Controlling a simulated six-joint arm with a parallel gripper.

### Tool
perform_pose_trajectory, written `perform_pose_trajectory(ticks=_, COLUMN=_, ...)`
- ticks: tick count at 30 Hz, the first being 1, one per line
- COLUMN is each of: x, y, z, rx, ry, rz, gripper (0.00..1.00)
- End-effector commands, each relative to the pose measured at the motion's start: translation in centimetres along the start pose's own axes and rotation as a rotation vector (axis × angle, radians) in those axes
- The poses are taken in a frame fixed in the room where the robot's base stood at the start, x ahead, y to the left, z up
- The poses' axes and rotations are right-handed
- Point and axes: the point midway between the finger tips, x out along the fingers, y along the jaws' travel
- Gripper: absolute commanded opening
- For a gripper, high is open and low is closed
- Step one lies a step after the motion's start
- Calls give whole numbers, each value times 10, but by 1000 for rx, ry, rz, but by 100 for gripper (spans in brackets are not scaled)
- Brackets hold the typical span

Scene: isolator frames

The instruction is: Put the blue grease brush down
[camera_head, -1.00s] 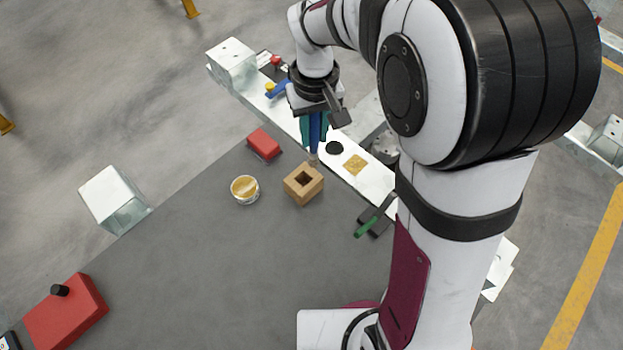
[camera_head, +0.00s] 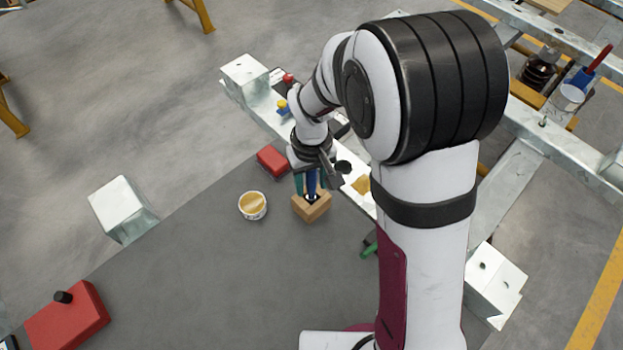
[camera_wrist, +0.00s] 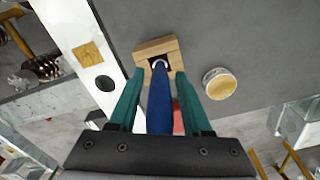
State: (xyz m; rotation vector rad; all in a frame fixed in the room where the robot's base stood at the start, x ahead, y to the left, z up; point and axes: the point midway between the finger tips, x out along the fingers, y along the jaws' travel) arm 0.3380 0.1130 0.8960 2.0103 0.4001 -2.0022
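The blue grease brush (camera_wrist: 160,105) points handle-first at my wrist camera. Its far end, with a pale ring, is at the square hole of the wooden block (camera_wrist: 172,46). It also shows in the head view (camera_head: 311,183), upright over the wooden block (camera_head: 313,210). The bristles are hidden. My gripper (camera_wrist: 160,73) has its teal fingers on both sides of the handle, with a narrow gap visible on each side, so it looks open around the brush. It also shows in the head view (camera_head: 310,190), just above the block.
A tub of yellow grease (camera_head: 253,205) stands left of the block. A red box (camera_head: 272,160) lies behind it. A white rail (camera_head: 243,99) runs along the bench's far edge, with a black disc and a golden square near my gripper. The grey bench's front area (camera_head: 215,285) is clear.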

Motion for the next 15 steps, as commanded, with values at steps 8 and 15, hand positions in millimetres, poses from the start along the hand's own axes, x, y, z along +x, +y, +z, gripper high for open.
perform_pose_trajectory(ticks=8, x=0, y=0, z=0, rx=0, ry=0, rz=0, gripper=57)
perform_pose_trajectory(ticks=15, x=-42, y=0, z=-2, rx=1, ry=7, rz=0, gripper=57)
